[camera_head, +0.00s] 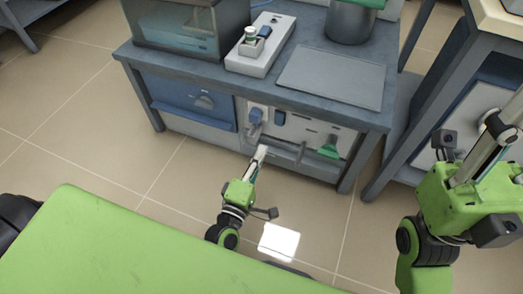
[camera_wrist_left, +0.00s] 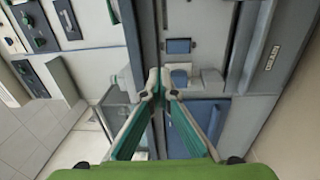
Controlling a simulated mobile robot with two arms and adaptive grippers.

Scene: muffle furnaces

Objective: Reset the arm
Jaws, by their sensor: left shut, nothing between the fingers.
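My left gripper (camera_head: 261,153) is in front of the blue-grey bench (camera_head: 230,75), close to its front panel, with its fingers together. In the left wrist view my left gripper (camera_wrist_left: 161,84) shows its two fingertips meeting, with nothing between them. Behind them are blue panels and pale fittings; whether the fingertips touch any of these I cannot tell. My right arm is at the right edge of the head view, and its gripper (camera_head: 502,120) points up and is partly cut off, so its fingers do not show clearly.
The bench top holds a glass-sided box (camera_head: 190,28), a white power strip (camera_head: 262,45), a grey flat plate (camera_head: 331,77) and a metal pot (camera_head: 351,20). A green-ended handle (camera_head: 328,147) is on the bench front. Another table (camera_head: 500,18) stands at right. Tiled floor is open at left.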

